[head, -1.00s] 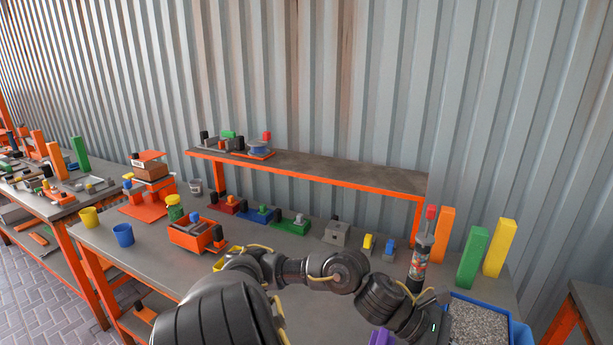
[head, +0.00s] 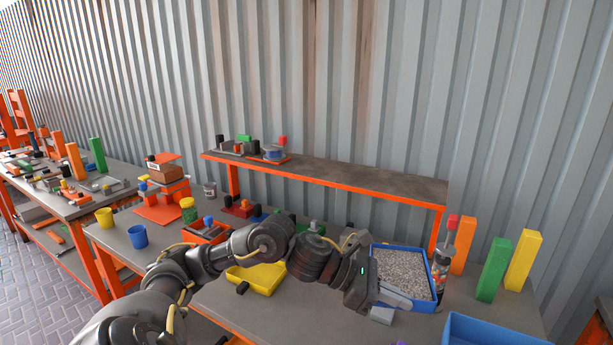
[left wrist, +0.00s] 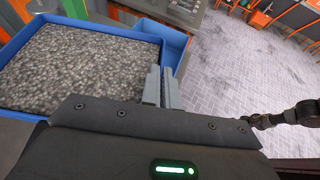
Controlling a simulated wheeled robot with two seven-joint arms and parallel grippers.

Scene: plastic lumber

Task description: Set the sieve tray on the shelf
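The sieve tray (head: 434,285) is a blue-rimmed square tray filled with grey granules. In the head view it is over the right part of the workbench, in front of the shelf. It fills the upper left of the left wrist view (left wrist: 138,32). My left gripper (head: 392,298) is at its near edge, with fingers (left wrist: 162,88) close together at the tray's rim, seemingly shut on it. The exact contact is partly hidden. The shelf (head: 370,178) is a raised grey board with an orange front edge at the back. My right gripper is not in view.
Small parts and a blue spool (head: 273,153) occupy the shelf's left end; its middle and right are clear. A bottle with a red top (head: 441,262) and orange, green (head: 493,270) and yellow blocks stand right of the tray. A yellow tray (head: 258,278) lies left; a blue bin (head: 490,332) is at front right.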

